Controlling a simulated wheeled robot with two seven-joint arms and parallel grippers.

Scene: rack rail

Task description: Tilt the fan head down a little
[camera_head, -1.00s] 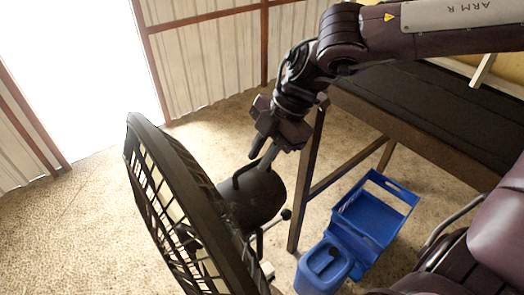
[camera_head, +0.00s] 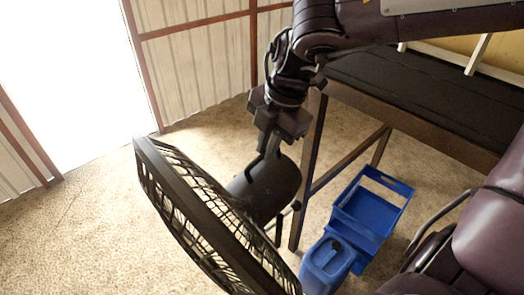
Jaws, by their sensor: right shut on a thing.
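The fan head has a black round cage (camera_head: 205,212), seen nearly edge-on at the lower middle, and a dark motor housing (camera_head: 272,188) behind it. A thin handle (camera_head: 254,166) stands on top of the housing. My right gripper (camera_head: 265,150) comes down from above and is shut on this handle; the fingertips are dark and partly merge with it. The cage leans, with its upper rim toward the left. The fan's stand is mostly hidden below the head. My left gripper is not in view.
A dark table (camera_head: 405,98) with wooden legs stands at the right, behind the fan. A blue crate (camera_head: 373,212) and a blue canister (camera_head: 326,266) are on the floor under its front. The gravel floor at the left (camera_head: 80,225) is clear.

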